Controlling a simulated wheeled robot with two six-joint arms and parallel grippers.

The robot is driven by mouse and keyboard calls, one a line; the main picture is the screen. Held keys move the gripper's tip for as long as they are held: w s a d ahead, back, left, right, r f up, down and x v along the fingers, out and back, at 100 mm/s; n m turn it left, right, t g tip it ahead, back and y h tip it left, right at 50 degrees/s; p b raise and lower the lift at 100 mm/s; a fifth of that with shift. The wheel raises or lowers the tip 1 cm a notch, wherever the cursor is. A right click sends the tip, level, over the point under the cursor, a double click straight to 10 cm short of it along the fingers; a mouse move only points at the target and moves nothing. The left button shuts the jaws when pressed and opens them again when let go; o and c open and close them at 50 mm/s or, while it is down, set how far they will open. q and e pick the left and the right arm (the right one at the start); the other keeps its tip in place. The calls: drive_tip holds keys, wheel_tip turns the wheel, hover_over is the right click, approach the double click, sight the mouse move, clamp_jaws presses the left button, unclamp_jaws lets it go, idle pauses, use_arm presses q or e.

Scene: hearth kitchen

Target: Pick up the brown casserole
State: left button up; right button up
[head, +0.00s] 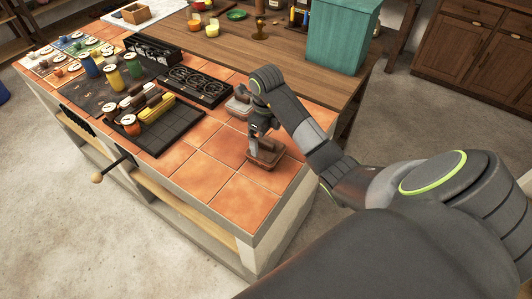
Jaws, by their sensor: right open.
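The brown casserole (265,158) sits on the orange tiled counter, toward its right edge. It is small and looks rectangular. My right gripper (263,139) points down directly above it, with its jaws open. The fingers hide part of the casserole's top, and I cannot tell whether they touch it. My left gripper is out of view.
A paler lidded dish (238,107) stands just behind, close to my right gripper. A black burner unit (192,85) and a dark tray (157,127) with jars are to the left. A teal box (338,38) stands on the wooden top behind. The front tiles (203,174) are clear.

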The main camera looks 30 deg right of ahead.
sight(266, 142)
wheel_tip(266, 142, down, 4)
drive_tip(key=b, duration=0.4)
drive_tip(key=shift+w+f, duration=0.1)
drive_tip(key=shift+f, duration=0.45)
drive_tip(key=shift+r, duration=0.1)
drive_tip(key=c, duration=0.9)
